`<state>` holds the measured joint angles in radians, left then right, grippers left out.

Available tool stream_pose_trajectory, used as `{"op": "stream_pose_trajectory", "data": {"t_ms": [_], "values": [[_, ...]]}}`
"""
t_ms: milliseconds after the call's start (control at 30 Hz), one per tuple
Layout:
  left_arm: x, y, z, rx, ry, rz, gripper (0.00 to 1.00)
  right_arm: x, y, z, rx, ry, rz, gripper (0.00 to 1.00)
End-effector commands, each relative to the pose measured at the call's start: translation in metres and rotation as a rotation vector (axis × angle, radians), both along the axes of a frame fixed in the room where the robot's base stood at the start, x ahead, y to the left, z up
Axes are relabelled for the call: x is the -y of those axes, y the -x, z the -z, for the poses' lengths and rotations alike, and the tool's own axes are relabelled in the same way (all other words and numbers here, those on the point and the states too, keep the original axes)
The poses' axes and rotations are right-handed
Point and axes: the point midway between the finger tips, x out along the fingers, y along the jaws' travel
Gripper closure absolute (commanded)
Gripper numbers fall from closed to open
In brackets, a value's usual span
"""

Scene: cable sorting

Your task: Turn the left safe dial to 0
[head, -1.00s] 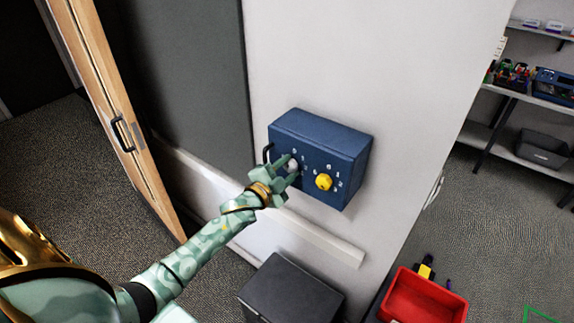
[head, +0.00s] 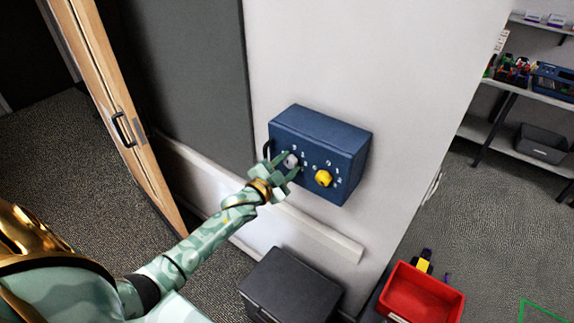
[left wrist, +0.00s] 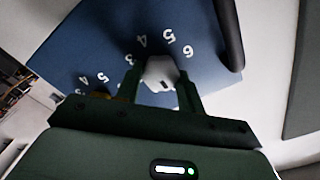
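The blue safe box (head: 318,132) is fixed to the white wall, with two dials on its front. The left dial (head: 291,160) is pale grey-white; the right dial (head: 323,178) is yellow. My left gripper (head: 284,167) is at the left dial, its fingers spread on either side of it. In the left wrist view, the left dial (left wrist: 160,72) sits between the fingers of the left gripper (left wrist: 163,85), which look open around it. Numbers 4, 5 and 6 show beyond it. Which number the dial points to is unclear. My right gripper is not in view.
A dark handle (head: 267,150) stands out at the box's left side, close to my left fingers. A wall ledge (head: 320,236) and a dark grey box (head: 290,285) lie below. A red bin (head: 422,295) is at lower right.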

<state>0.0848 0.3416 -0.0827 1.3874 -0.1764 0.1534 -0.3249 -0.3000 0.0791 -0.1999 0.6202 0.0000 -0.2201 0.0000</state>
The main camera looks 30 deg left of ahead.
Motion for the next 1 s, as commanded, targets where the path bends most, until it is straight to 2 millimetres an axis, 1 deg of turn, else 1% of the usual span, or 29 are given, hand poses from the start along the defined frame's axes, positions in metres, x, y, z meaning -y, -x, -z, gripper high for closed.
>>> {"op": "stream_pose_trajectory", "data": {"t_ms": [33, 67, 333, 467, 567, 667, 800, 900, 1000], "values": [[0.0, 0.001, 0.002, -0.003, 0.001, 0.0, 0.49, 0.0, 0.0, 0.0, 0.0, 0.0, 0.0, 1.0], [0.0, 0.001, 0.002, -0.003, 0.001, 0.0, 0.41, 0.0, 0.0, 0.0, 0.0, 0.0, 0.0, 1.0], [0.0, 0.001, 0.001, -0.001, 0.0, 0.0, 0.41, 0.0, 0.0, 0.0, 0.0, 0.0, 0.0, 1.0], [-0.001, 0.009, 0.001, -0.001, 0.0, 0.0, 0.41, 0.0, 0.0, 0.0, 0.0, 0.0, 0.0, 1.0], [-0.002, 0.027, 0.001, -0.002, -0.001, 0.001, 0.41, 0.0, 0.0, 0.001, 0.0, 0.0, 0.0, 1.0], [-0.004, 0.053, 0.003, -0.004, 0.0, 0.001, 0.41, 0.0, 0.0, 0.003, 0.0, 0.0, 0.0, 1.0], [-0.007, 0.093, 0.004, -0.005, 0.001, 0.001, 0.41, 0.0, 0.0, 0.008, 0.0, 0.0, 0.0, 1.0], [-0.009, 0.118, 0.004, -0.005, 0.001, 0.001, 0.41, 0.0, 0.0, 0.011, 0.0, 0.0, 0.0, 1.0], [-0.01, 0.138, 0.003, -0.004, 0.001, 0.0, 0.41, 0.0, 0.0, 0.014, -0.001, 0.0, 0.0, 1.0]]}}
